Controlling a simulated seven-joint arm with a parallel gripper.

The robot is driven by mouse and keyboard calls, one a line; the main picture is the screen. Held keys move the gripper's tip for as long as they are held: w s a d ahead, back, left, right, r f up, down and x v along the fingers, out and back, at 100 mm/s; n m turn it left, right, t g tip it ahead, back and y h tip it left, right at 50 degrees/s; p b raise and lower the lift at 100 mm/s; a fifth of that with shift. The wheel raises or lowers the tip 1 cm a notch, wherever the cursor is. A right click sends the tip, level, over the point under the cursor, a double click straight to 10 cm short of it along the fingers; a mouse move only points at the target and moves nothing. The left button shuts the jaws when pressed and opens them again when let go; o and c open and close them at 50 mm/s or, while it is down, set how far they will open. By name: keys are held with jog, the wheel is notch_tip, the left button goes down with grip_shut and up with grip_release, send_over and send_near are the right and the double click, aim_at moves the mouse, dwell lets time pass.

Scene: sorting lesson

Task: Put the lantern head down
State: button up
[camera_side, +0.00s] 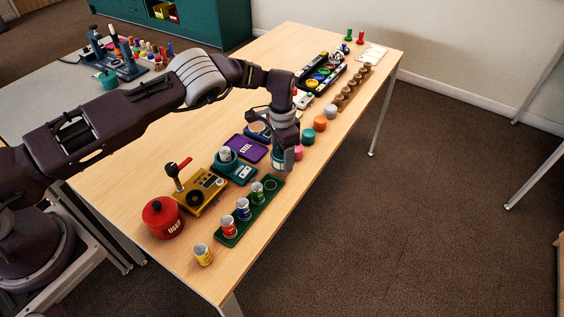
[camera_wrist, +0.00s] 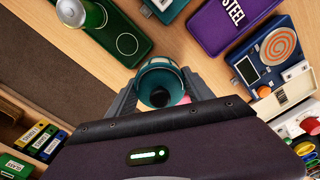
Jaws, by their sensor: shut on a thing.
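The lantern head (camera_wrist: 147,68) is a teal, round, cup-like piece with a dark hollow, seen from above in the wrist view. My gripper (camera_wrist: 160,86) is shut on it, with a grey finger on either side. In the side view my gripper (camera_side: 285,148) points down over the table's right edge area, just beyond the end of the green tray, with the teal lantern head (camera_side: 278,162) low between the fingers. Whether its underside touches the table is hidden.
The green tray (camera_side: 233,238) holds several cans and has a bare ringed spot (camera_wrist: 127,43). A purple STEEL mat (camera_side: 246,148), teal scale (camera_side: 236,177), yellow lever device (camera_side: 207,190) and red pot (camera_side: 163,221) stand left. A pink puck (camera_side: 298,152) sits close beside my gripper.

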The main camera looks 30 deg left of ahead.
jog(key=shift+f, duration=1.35)
jog(key=o, duration=1.1)
jog(key=shift+f, duration=0.1)
notch_tip(320, 180, up, 12)
jog(key=shift+r, duration=0.2)
